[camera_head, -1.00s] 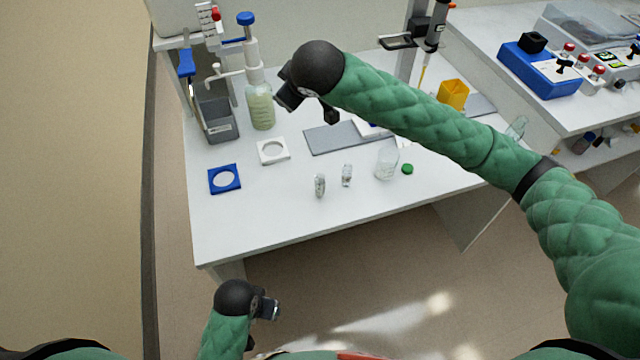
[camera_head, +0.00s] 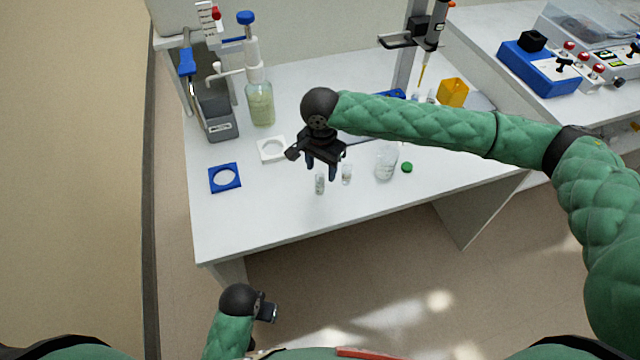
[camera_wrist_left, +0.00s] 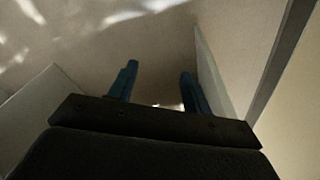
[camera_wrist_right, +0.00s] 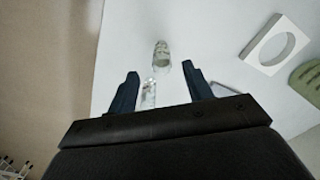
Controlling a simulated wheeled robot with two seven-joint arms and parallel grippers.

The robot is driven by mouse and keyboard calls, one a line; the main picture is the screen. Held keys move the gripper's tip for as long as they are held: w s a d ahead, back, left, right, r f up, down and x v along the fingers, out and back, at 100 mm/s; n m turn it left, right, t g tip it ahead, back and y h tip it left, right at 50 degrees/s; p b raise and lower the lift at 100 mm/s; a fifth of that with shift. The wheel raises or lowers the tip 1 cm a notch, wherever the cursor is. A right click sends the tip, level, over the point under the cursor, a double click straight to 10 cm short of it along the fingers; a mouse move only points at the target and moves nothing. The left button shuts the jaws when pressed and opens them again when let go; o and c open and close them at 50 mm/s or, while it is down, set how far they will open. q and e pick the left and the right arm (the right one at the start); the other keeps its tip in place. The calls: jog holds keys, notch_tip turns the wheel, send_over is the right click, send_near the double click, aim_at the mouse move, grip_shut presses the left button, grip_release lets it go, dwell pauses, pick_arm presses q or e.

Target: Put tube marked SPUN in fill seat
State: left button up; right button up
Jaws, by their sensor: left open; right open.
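Two small clear tubes stand on the white bench: the left tube (camera_head: 319,185) and the right tube (camera_head: 346,174). I cannot read a mark on either, so I cannot tell which is SPUN. My right gripper (camera_head: 321,172) is open, pointing down just above and behind the tubes. In the right wrist view one tube (camera_wrist_right: 149,95) shows between the fingers (camera_wrist_right: 160,72) and the other tube (camera_wrist_right: 161,52) beyond the tips. A white square seat (camera_head: 268,157) and a blue square seat (camera_head: 213,184) lie to the left; which is the fill seat is unclear. My left gripper (camera_head: 268,308) is open and empty, below the bench.
A clear beaker (camera_head: 386,165) and a green cap (camera_head: 407,168) are right of the tubes. A pump bottle (camera_head: 261,105) and grey bin (camera_head: 220,124) stand at the back left. A yellow box (camera_head: 453,92) is at the back right. The bench front is clear.

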aim_at(320, 184)
notch_tip(320, 184, down, 2)
jog(key=shift+f+m+p, duration=0.25)
jog(key=shift+m+p, duration=0.05)
jog(key=shift+m, duration=0.4)
notch_tip(320, 184, down, 4)
jog(key=shift+a+f+p, duration=0.15)
jog(key=shift+p, duration=0.7)
jog(key=shift+f, duration=0.5)
pick_arm(q)
notch_tip(320, 184, down, 10)
jog(key=shift+s+a, duration=0.35)
pick_arm(e)
jog(key=shift+c, duration=0.4)
jog(key=c, duration=1)
grip_shut()
